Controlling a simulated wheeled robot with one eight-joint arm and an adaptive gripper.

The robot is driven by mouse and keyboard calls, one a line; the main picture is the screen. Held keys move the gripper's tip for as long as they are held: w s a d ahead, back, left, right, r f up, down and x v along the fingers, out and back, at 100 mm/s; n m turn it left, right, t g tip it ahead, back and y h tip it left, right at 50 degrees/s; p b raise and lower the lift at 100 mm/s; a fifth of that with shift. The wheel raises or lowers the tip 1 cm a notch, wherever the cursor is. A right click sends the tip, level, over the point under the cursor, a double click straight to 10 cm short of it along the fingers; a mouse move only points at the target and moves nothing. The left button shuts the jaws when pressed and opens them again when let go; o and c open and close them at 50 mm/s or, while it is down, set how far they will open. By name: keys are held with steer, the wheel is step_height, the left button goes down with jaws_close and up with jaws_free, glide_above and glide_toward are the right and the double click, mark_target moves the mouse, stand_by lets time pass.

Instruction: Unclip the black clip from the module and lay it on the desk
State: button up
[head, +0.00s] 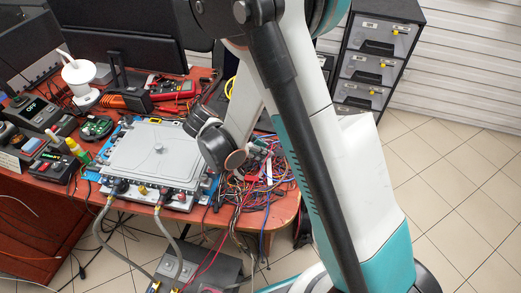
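The module (150,150) is a wide, flat, light grey metal box on a blue mat (212,187) on the desk (285,208). Fittings line its front edge. A small black piece (118,186) sits at the front left fitting, where a grey hose (100,225) meets the module; it may be the black clip, but it is too small to be sure. A second grey hose (165,228) hangs from the front middle. My arm's wrist reaches over the module's right side. A dark end part of my gripper (198,120) shows there, but no fingers can be made out.
Tangled wires (262,175) cover the desk right of the module. Several devices and a screwdriver (76,149) lie left. A dark box (200,265) stands below the desk front. A drawer cabinet (375,60) stands back right.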

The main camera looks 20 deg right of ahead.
steer(key=shift+o, duration=0.9)
steer(key=v, duration=1.2)
steer(key=shift+w, duration=0.15)
